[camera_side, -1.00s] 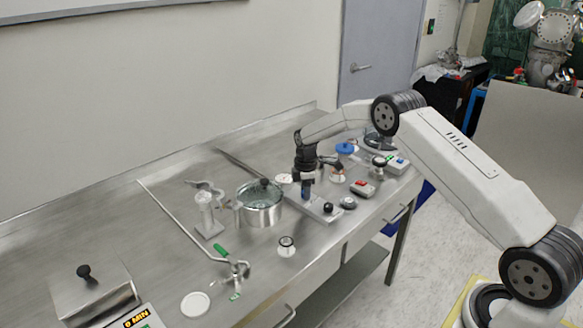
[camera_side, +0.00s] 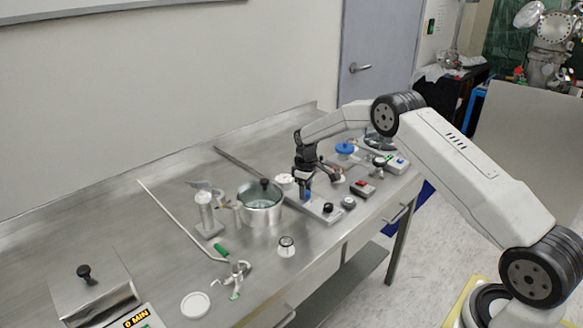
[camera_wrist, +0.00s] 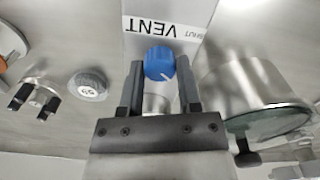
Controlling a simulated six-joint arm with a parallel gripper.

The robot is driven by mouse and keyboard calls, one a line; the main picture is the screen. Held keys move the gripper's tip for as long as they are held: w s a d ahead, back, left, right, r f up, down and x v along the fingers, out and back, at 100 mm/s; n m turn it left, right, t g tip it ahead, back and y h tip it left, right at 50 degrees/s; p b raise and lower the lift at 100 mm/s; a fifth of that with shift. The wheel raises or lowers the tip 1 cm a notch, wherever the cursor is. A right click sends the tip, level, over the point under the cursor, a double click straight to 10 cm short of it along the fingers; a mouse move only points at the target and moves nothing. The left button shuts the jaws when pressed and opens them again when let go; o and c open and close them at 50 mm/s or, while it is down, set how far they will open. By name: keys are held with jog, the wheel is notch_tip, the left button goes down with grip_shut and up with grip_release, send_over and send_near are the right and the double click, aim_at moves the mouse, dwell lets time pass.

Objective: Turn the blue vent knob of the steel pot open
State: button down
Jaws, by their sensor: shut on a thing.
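The blue vent knob (camera_wrist: 160,64) stands upright between my two fingers in the wrist view. A white pointer line on its top slants toward the lower right of that picture. My gripper (camera_wrist: 160,85) is shut on the knob, one finger on each side. In the side view my gripper (camera_side: 305,189) reaches down to the knob, just right of the steel pot (camera_side: 262,213). The pot also shows at the right of the wrist view (camera_wrist: 255,85), with a glass lid and black lid knob.
A white label reading VENT and SHUT (camera_wrist: 165,27) lies beside the knob. A black knob (camera_side: 327,208) and a grey knob (camera_side: 348,202) are close by. A red-topped box (camera_side: 363,188) and a blue-topped item (camera_side: 345,148) are farther right.

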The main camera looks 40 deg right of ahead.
jog(key=m, duration=0.5)
jog(key=shift+w+m, duration=0.1)
jog(key=shift+m, duration=2.5)
jog(key=shift+c, duration=1.4)
grip_release()
jog(key=shift+r, duration=0.1)
jog(key=shift+r, duration=3.85)
